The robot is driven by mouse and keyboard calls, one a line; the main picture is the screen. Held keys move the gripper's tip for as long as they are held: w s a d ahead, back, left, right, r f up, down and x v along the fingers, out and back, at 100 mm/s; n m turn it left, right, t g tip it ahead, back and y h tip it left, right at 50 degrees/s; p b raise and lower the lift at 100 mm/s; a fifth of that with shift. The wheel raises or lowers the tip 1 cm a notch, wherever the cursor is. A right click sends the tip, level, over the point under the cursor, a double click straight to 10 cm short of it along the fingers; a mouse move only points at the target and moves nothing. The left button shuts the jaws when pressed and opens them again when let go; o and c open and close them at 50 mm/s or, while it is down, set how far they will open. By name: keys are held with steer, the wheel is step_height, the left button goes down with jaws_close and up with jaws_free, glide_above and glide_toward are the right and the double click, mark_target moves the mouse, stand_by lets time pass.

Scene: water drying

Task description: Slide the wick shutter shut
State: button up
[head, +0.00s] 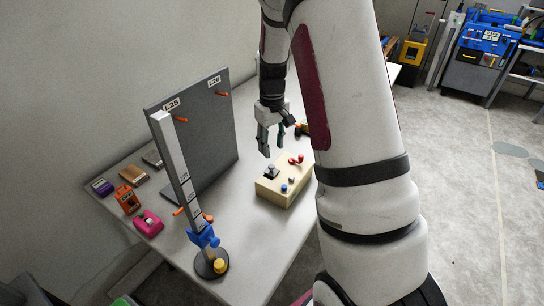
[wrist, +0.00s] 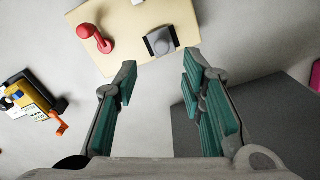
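A beige control box (head: 270,193) stands on the table; part of its top shows in the wrist view (wrist: 130,25). My gripper (head: 272,150) is open and empty, above the table behind the box. In the wrist view its fingertips (wrist: 160,68) are spread, with the grey block just beyond the gap.
A dark grey panel (head: 205,130) with orange pegs stands left of my gripper. A post (head: 172,150) with a blue clamp (head: 204,237) stands in front. A yellow-black device (wrist: 30,98) with an orange handle lies nearby. Small items, including a pink one (head: 148,222), line the left edge.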

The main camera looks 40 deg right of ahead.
step_height(320, 180, up, 4)
steer(key=shift+r, duration=0.15)
stand_by(0.6)
steer(key=s+a+r+t, duration=0.2)
steer(key=s+a+r, duration=1)
steer(key=r, duration=0.3)
steer(key=s+a+r+t, duration=0.1)
steer(key=s+a, duration=0.2)
steer(key=s, duration=0.4)
steer(key=s+a+r+t+p, duration=0.1)
steer(key=s+a, duration=0.2)
steer(key=s, duration=0.5)
steer(key=shift+a+r, duration=0.15)
steer(key=shift+r, duration=0.05)
